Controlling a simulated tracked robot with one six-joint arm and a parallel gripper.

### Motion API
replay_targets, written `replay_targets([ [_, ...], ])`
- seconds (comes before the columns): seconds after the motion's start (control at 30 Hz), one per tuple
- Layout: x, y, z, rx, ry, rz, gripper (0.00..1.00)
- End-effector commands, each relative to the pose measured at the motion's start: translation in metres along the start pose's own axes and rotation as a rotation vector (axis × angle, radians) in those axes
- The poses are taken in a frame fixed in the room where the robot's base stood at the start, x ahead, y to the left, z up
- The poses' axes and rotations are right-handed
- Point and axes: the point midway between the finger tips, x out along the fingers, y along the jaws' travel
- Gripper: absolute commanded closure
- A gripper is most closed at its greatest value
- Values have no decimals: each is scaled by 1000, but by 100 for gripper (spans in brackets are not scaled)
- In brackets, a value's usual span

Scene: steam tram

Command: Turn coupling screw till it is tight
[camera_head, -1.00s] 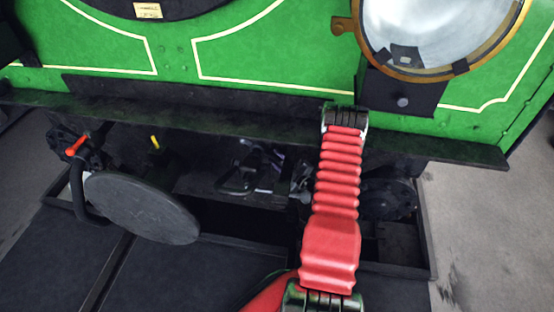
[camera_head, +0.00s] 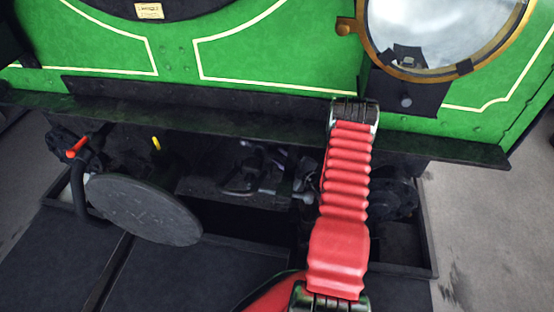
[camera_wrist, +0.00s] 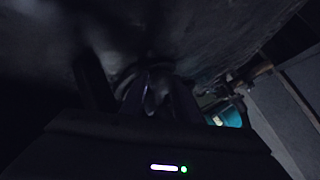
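The coupling (camera_head: 262,172), dark metal links and a screw, hangs in shadow under the tram's buffer beam in the head view. Its parts are too dark to tell apart well. My red ribbed arm passes in front of the beam, just right of the coupling, and its end is hidden in the head view. In the wrist view my gripper (camera_wrist: 140,88) shows as dark shapes close under a dark surface. A dim greyish rounded form (camera_wrist: 155,92) lies between or just beyond them. Whether the fingers touch or hold it cannot be made out.
The black buffer beam (camera_head: 210,113) runs across above the coupling. A round buffer (camera_head: 143,210) stands at the left, near a hose with a red handle (camera_head: 76,146) and a yellow handle (camera_head: 156,143). The big lamp (camera_head: 440,35) is at the upper right. Dark floor lies in front.

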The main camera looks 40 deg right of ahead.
Motion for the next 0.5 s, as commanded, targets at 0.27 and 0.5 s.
replay_targets([
  [0.27,4,-4,-5,1,10,-7,65],
  [0.5,0,-5,-7,3,13,-10,65],
])
